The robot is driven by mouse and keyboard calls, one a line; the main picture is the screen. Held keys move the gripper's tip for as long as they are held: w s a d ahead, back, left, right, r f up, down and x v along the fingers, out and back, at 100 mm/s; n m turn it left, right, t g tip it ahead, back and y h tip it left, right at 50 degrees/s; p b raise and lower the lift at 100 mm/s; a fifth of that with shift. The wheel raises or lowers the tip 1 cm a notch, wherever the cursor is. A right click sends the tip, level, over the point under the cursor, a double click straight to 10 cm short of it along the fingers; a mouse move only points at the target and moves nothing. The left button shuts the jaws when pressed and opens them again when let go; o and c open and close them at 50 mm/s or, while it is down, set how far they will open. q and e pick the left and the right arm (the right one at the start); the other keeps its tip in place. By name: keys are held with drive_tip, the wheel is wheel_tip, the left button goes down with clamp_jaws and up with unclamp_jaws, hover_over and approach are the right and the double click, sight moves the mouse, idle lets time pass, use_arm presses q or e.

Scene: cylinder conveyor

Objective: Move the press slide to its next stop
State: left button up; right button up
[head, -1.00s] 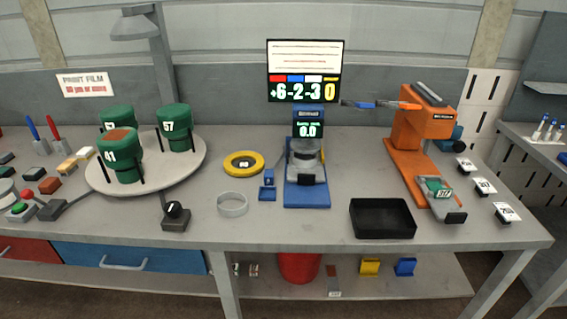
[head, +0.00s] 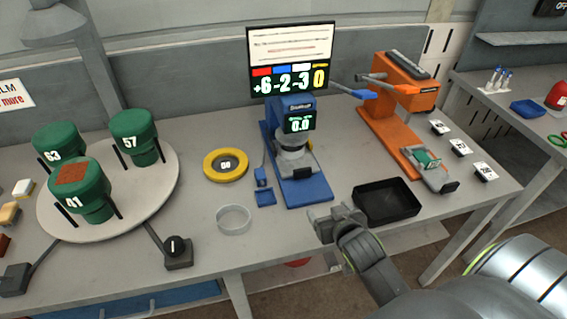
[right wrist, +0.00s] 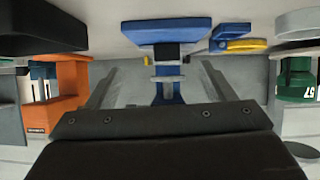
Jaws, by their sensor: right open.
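The orange press (head: 402,92) stands at the right of the bench. Its grey slide (head: 432,178) sits at the front end of the orange base, with a green numbered piece (head: 428,160) on it and a dark handle (head: 449,187) at its front. My right gripper (head: 333,214) is open and empty over the bench's front edge, left of the black tray and well apart from the slide. Its spread fingers (right wrist: 160,82) also show in the right wrist view, where the orange press (right wrist: 68,85) is at the left. My left gripper is out of view.
A black tray (head: 388,216) lies between my right gripper and the slide. A yellow ring (head: 211,176) and a turntable (head: 150,188) with green cups lie farther left.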

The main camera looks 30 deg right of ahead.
wheel_tip(320, 180, up, 3)
drive_tip(key=w+t, duration=0.1)
drive_tip(key=w, duration=0.1)
drive_tip(key=p, duration=0.2)
approach(303, 171)
drive_tip(key=x, duration=0.9)
drive_tip(key=shift+w+d+f, duration=0.1)
drive_tip(key=shift+c, duration=0.3)
